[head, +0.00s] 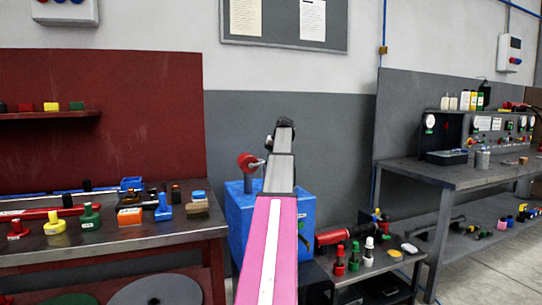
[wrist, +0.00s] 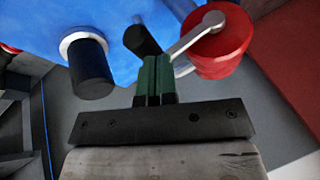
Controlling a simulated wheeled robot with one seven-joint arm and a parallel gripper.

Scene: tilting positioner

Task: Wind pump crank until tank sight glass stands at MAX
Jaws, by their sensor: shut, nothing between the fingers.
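The blue tank (head: 237,212) stands behind my arm in the head view, partly hidden by it. It also fills the top of the wrist view (wrist: 130,15). A red round pump body (wrist: 222,48) carries a grey crank arm (wrist: 195,36), with a black handle (wrist: 142,40) at its outer end. In the head view the red part (head: 247,161) shows just left of my arm. My gripper (wrist: 154,62) is shut and empty, its green fingers overlapping the handle's lower end in the wrist view; contact cannot be told. I cannot make out the sight glass or its level.
A black cylinder with a pale collar (wrist: 90,65) sticks out left of my fingers. A workbench (head: 120,238) with coloured knobs and tools stands left. A low table (head: 375,262) with bottles and a larger grey bench (head: 440,172) stand right.

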